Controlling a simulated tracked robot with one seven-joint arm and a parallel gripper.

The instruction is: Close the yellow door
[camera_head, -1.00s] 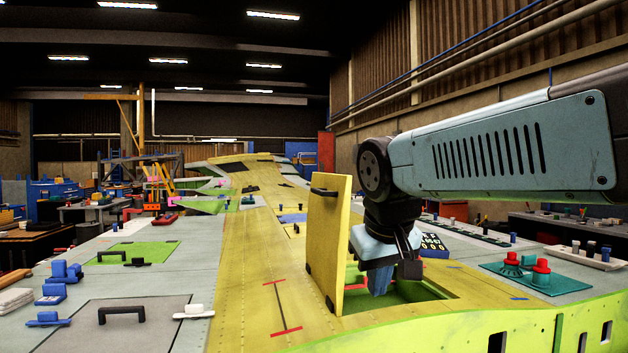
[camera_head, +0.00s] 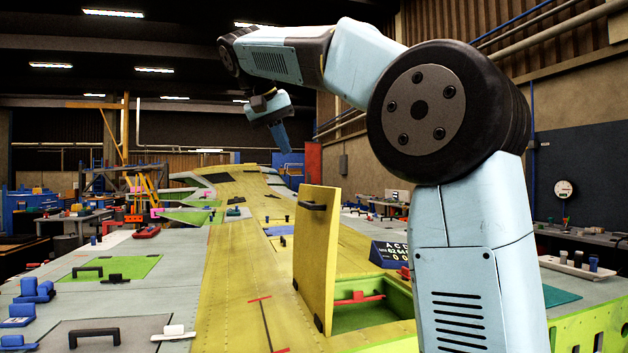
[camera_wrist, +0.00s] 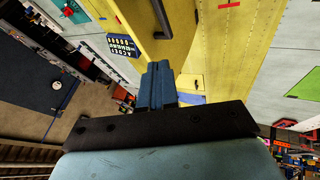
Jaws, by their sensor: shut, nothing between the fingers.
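The yellow door (camera_head: 315,258) stands upright and open on the yellow wing panel, with a black handle (camera_head: 312,206) near its top. To its right is the open green-lined compartment (camera_head: 372,312) with a red part (camera_head: 358,298) inside. My gripper (camera_head: 284,138) is raised high above the wing, up and left of the door's top edge, apart from it. Its blue fingers (camera_wrist: 158,85) are shut with nothing between them. In the wrist view the door (camera_wrist: 155,30) shows at the top, beyond the fingertips.
Several blue clamps (camera_head: 36,290) and black handles (camera_head: 94,338) sit on the grey panels at left. The yellow wing surface (camera_head: 225,290) left of the door is clear.

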